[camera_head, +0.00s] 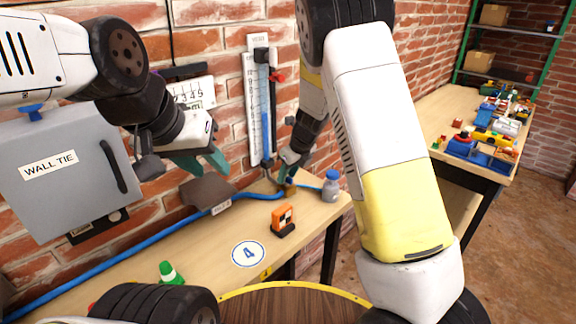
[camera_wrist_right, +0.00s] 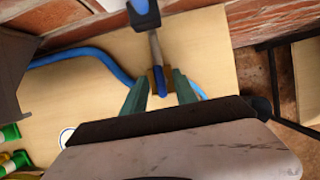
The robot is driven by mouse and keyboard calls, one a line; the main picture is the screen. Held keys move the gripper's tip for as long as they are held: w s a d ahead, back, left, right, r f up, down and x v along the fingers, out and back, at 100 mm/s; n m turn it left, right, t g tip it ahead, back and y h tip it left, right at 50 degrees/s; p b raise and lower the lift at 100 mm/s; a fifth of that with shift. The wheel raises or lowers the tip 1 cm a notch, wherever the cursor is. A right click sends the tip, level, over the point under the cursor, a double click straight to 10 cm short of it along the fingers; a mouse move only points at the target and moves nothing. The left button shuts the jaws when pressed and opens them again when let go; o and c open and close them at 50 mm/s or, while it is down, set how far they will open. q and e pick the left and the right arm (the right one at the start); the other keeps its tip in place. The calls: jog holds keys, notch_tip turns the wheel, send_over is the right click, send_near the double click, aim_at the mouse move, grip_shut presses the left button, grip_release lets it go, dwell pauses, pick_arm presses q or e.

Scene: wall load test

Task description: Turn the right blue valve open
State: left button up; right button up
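A brass valve (camera_wrist_right: 151,80) with a narrow blue handle (camera_wrist_right: 160,82) sits on the blue hose in the right wrist view. In the head view the valve (camera_head: 288,188) is small and partly hidden by my right gripper (camera_head: 287,160). The teal fingers of my right gripper (camera_wrist_right: 160,82) are spread, one on each side of the valve and handle. I cannot tell whether they touch it. The handle's exact turn is unclear. My left gripper (camera_head: 203,163) is open and empty in front of the brick wall, left of the valve.
A blue hose (camera_head: 130,245) runs along the wooden bench (camera_head: 210,262). A grey bottle (camera_head: 330,186) and an orange device (camera_head: 284,220) stand near the valve. A grey WALL TIE cabinet (camera_head: 65,185) is at left. A vertical scale (camera_head: 254,100) is on the wall.

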grip_shut()
jog(key=n, duration=0.2)
jog(key=n+g+y, duration=0.1)
jog(key=n, duration=0.1)
jog(key=shift+w+d, duration=0.15)
jog(key=n+g, duration=0.2)
jog(key=n, duration=0.2)
jog(key=shift+w+n, duration=0.15)
jog(key=shift+n, duration=0.15)
jog(key=n+g, duration=0.1)
jog(key=n, duration=0.3)
jog(key=shift+w+g, duration=0.1)
jog(key=shift+g, duration=0.3)
jog(key=shift+n+g+h, duration=0.25)
jog(key=shift+n+g, duration=0.15)
jog(key=shift+n, duration=0.95)
jog(key=shift+n+g+h, duration=0.25)
jog(key=shift+n+g, duration=0.15)
jog(key=shift+n, duration=0.95)
